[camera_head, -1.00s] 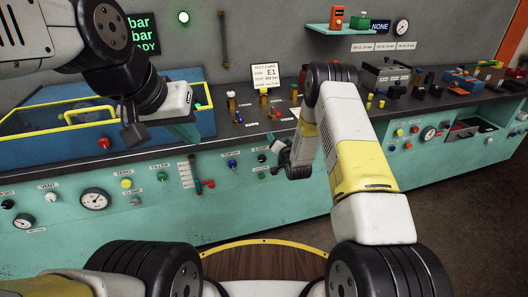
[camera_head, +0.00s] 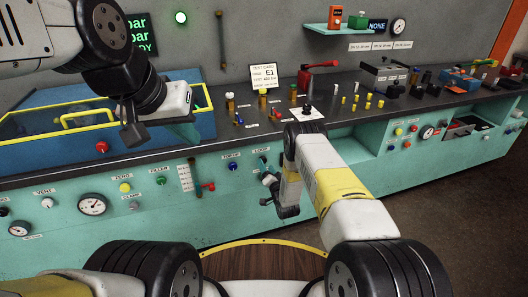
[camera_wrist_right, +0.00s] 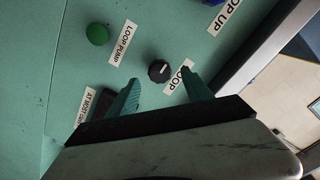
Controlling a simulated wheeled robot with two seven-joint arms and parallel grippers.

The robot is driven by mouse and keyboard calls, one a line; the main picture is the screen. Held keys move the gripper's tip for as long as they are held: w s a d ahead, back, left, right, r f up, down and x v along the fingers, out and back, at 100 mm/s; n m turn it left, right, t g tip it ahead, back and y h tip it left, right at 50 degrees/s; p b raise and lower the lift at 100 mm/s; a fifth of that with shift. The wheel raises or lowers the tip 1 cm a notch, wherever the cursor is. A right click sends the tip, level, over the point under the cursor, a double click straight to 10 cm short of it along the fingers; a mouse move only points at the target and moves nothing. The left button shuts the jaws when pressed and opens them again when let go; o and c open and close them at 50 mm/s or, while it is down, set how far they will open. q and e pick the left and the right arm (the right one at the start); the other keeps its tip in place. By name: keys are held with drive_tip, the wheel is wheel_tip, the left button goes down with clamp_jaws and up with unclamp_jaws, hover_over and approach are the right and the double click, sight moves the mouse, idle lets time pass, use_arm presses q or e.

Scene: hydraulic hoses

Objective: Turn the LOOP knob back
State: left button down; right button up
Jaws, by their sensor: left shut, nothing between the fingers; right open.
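The LOOP knob (camera_wrist_right: 159,70) is small, round and black with a pale pointer line. In the right wrist view it sits on the teal panel beside its LOOP label (camera_wrist_right: 178,80). My right gripper (camera_wrist_right: 161,97) is open, its two teal fingers pointing toward the panel. The knob shows between and just beyond the fingertips, with no contact visible. In the head view my right gripper (camera_head: 266,170) is at the panel below the LOOP label (camera_head: 262,149) and largely covers the knob area. My left gripper (camera_head: 182,128) is shut and empty, above the blue tank's front edge at left.
A green LOOP PUMP button (camera_wrist_right: 97,34) is close to the knob. The dark worktop (camera_head: 330,125) above carries several small fittings.

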sight(264, 161)
drive_tip(key=shift+x, duration=1.7)
drive_tip(key=shift+c, duration=0.2)
clamp_jaws()
